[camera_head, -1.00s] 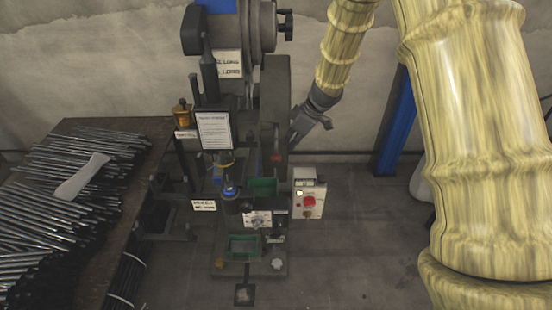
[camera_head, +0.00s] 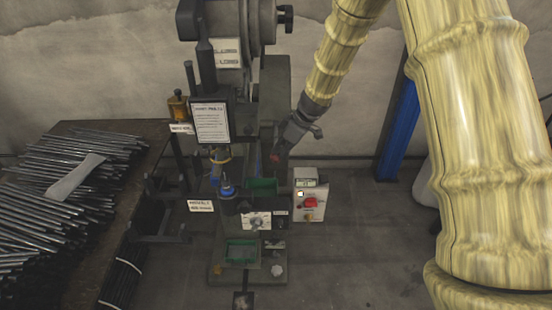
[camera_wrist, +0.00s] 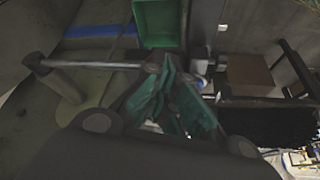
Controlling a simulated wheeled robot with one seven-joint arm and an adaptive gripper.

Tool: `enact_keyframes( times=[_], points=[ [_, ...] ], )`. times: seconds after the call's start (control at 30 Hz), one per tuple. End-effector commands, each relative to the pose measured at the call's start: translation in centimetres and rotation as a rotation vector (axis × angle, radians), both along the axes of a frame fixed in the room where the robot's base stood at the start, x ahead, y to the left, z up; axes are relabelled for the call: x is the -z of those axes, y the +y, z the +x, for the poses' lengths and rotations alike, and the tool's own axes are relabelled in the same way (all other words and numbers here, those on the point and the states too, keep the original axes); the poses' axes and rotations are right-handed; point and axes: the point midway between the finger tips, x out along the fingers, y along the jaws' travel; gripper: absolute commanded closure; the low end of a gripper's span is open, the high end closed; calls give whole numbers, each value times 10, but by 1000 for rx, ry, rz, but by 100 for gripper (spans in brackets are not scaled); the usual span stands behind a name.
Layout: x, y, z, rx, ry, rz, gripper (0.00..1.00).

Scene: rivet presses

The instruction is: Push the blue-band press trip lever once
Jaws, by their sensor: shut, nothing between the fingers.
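The press (camera_head: 273,85) stands in the middle of the head view, with a blue part (camera_head: 227,189) low on its column. A small dark red knob (camera_head: 275,157) shows at its right side; I cannot tell for sure that it is the trip lever's end. My gripper (camera_head: 279,151) is beside this knob, and contact cannot be told. In the wrist view my gripper (camera_wrist: 172,108) has its teal-padded fingers shut and empty. A metal rod (camera_wrist: 95,65) with a dark ball end runs close to the fingers there. A blue band (camera_wrist: 100,31) shows behind it.
A green bin (camera_head: 262,187) is on the press and also shows in the wrist view (camera_wrist: 158,22). A control box with a red button (camera_head: 310,203) stands to the right. A table with metal rods (camera_head: 65,185) is at the left.

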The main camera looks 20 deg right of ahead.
Motion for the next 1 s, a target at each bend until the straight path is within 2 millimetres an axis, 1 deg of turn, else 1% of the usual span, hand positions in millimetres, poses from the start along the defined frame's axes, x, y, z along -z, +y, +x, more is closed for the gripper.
enact_keyframes(
  times=[0.3,0.73,0.83,1.0],
  points=[
    [2,1,0,0,1,1,100],
    [38,1,0,-2,1,1,100],
    [43,1,0,0,0,2,100],
    [44,1,0,0,1,1,100]
  ],
)
